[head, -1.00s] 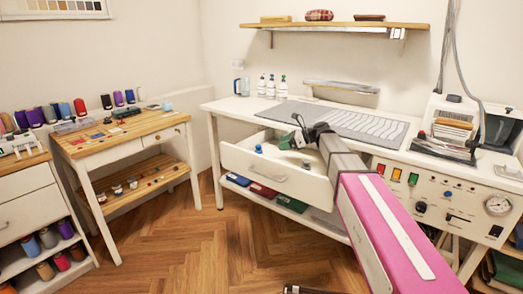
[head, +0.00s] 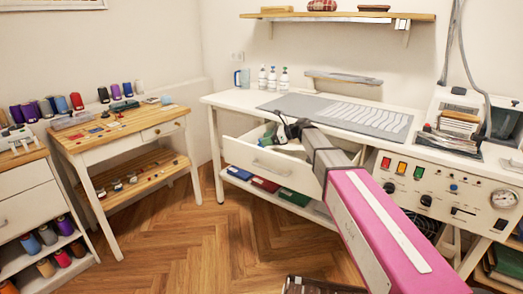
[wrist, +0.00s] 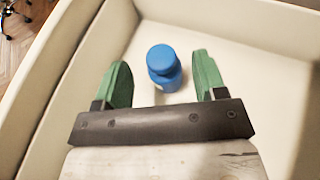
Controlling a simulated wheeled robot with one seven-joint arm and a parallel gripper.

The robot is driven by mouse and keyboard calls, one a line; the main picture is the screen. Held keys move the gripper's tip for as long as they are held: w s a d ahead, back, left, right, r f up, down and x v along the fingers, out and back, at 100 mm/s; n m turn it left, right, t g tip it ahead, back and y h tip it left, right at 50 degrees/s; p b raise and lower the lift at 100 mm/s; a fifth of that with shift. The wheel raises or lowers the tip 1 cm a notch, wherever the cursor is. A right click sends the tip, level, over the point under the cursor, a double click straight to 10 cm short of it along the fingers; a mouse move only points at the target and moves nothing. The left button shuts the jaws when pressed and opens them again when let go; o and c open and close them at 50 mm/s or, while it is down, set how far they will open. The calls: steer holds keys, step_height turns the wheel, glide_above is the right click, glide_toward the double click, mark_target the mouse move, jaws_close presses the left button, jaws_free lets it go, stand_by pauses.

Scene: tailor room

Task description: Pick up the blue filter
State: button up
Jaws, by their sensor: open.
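The blue filter (wrist: 164,68) is a small blue bottle-like piece with a round cap. It stands upright in the open white drawer in the wrist view. My gripper (wrist: 161,58) has its green fingers open, one on each side of the filter, with gaps between. Nothing is held. In the head view my gripper (head: 280,129) reaches into the drawer (head: 268,164), and the filter is hidden or too small to make out there.
The drawer walls (wrist: 268,42) rise around the gripper. A wooden side table (head: 110,140) stands left. The floor between is clear.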

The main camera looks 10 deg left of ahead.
steer(key=x, duration=0.3)
steer(key=shift+w, duration=0.1)
steer(key=c, duration=1.1)
steer(key=shift+o, duration=0.2)
steer(key=shift+d, duration=0.1)
steer(key=shift+r, duration=0.1)
